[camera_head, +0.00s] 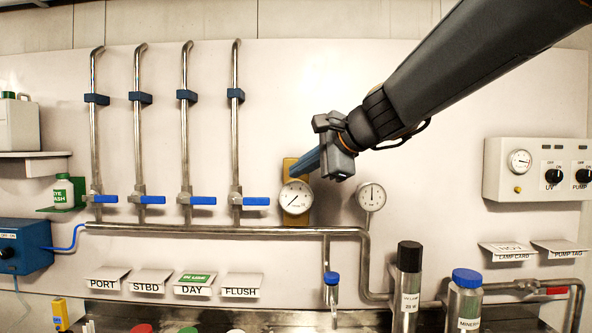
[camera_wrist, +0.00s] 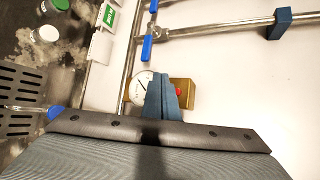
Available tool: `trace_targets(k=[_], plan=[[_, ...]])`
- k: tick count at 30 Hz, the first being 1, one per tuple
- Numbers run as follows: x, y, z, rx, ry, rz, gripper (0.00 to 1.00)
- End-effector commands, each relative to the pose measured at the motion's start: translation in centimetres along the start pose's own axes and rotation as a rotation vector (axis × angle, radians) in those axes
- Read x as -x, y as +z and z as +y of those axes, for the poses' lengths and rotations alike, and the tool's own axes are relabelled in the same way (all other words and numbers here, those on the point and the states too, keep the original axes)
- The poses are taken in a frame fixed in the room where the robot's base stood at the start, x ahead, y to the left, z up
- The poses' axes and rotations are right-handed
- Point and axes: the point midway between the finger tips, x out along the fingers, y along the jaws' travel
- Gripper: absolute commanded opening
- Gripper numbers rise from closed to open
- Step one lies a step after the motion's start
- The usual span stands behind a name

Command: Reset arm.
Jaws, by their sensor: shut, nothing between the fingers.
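My arm reaches in from the upper right in the head view, and my gripper (camera_head: 308,165) points left and down in front of the white wall panel. The blue fingers are together with nothing between them. In the wrist view my gripper (camera_wrist: 162,90) appears shut, with its fingertips over a round gauge (camera_wrist: 140,87) and a brass block (camera_wrist: 183,92) with a red button. In the head view the same gauge (camera_head: 295,197) is below the fingers, and the block is partly hidden behind them. I cannot tell whether the fingertips touch anything.
Several vertical pipes with blue-handled valves (camera_head: 203,200) stand at left. A second gauge (camera_head: 371,196) is right of the gripper. A control box (camera_head: 536,168) hangs at right. A black-capped cylinder (camera_head: 408,285) and a blue-capped bottle (camera_head: 465,300) stand below. The panel's upper middle is clear.

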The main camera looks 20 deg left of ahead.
Motion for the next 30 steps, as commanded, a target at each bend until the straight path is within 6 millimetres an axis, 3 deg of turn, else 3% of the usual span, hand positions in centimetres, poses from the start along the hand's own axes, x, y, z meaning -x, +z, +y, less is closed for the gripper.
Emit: trace_targets(k=[10,14,17,23,30], plan=[[0.0,0.0,0.0,0.001,0.001,0.0,0.0],[-0.1,-1.2,1.5,0.025,0.027,0.02,0.0],[0.1,-3.8,4.8,0.083,0.092,0.063,0.0],[2.1,-11.1,16.0,0.276,0.32,0.154,0.0],[7.6,-17.8,30.3,0.518,0.634,0.168,0.0]])
